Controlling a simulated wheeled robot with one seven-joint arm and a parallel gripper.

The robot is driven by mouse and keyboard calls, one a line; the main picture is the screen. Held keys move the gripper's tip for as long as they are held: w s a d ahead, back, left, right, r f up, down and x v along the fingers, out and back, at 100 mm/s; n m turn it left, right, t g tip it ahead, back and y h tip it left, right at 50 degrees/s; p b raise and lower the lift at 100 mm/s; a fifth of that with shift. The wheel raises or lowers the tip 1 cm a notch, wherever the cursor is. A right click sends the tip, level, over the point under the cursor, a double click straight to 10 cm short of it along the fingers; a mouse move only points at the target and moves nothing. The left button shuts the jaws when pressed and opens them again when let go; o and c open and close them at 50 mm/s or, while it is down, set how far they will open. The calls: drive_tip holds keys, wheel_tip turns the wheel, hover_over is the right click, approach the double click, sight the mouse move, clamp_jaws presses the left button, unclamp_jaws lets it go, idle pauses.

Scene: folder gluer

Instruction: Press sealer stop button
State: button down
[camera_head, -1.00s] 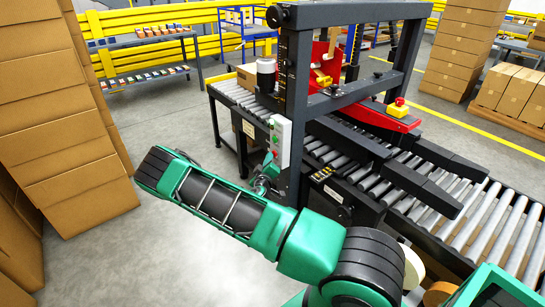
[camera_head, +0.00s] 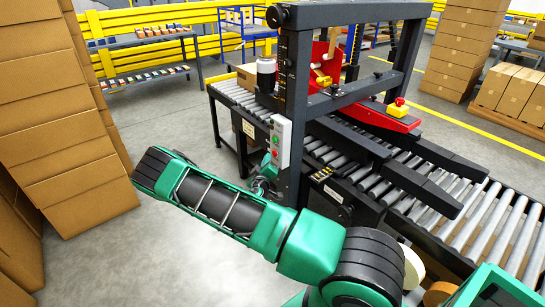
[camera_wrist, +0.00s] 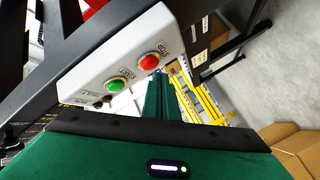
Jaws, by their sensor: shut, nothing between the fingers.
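The sealer's white control box (camera_head: 286,143) is mounted on the side of the dark frame post. In the wrist view the control box (camera_wrist: 120,62) carries a red stop button (camera_wrist: 149,62), a green start button (camera_wrist: 116,84) and a small dark switch (camera_wrist: 105,100). My gripper (camera_wrist: 161,78) is shut and empty. Its green fingertips appear beside the lower right edge of the red button; whether they touch it, I cannot tell. In the head view my gripper (camera_head: 270,160) is by the box's lower left, partly hidden by my own arm.
The sealer's dark frame post (camera_head: 295,100) stands right behind the box. A roller conveyor (camera_head: 235,95) runs through the machine. Another red button (camera_head: 399,101) sits on a yellow block across the conveyor. Stacked cartons (camera_head: 62,120) stand at left. Grey floor (camera_head: 190,225) is open between.

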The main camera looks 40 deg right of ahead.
drive_tip(key=a, duration=0.6)
drive_tip(key=shift+s, duration=0.15)
idle(0.3)
idle(0.8)
drive_tip(key=s+d+r+m+g+y, duration=0.1)
drive_tip(key=s+d+r+m+g, duration=0.45)
drive_tip(key=s, duration=0.45)
drive_tip(key=s+d+r+m+g, duration=0.5)
drive_tip(key=s+d+r+g, duration=0.15)
drive_tip(key=s, duration=0.35)
drive_tip(key=s+a+r+n+y, duration=0.1)
drive_tip(key=s+a+r+y, duration=0.2)
drive_tip(key=s, duration=0.5)
drive_tip(key=s+a+r+y, duration=0.4)
drive_tip(key=s+a+r, duration=0.1)
drive_tip(key=s+a, duration=0.3)
drive_tip(key=s+a+r+n+y, duration=0.1)
drive_tip(key=s+a+r+y, duration=0.2)
drive_tip(key=s, duration=0.6)
drive_tip(key=a+r, duration=0.2)
drive_tip(key=a, duration=0.1)
drive_tip(key=shift+n+g+y, duration=0.35)
drive_tip(key=shift+g+y, duration=0.05)
